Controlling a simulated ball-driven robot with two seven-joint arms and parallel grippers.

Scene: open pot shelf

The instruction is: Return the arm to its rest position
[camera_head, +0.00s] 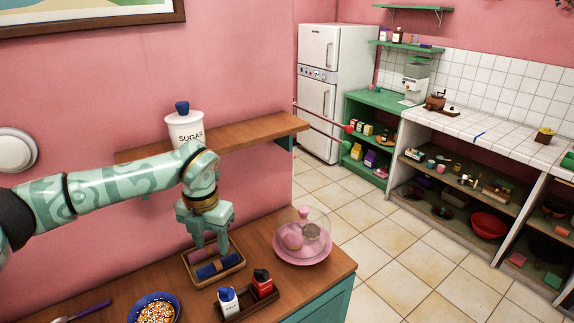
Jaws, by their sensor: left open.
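My left arm comes in from the left at mid height and bends down at the wrist. My left gripper (212,244) points down over a small wooden tray (232,282) on the near counter. The jaws are open. Rolled cloths, one dark red and one blue (220,267), lie in the tray just under the fingertips. I cannot tell whether the fingers touch them. My right gripper is not in view.
A sugar jar (186,129) stands on the wall shelf (262,134) behind my wrist. A glass dome on a pink plate (298,252) stands right of my gripper. A bowl (154,311) and a shaker caddy (252,302) are in front. Tiled floor (385,240) is clear.

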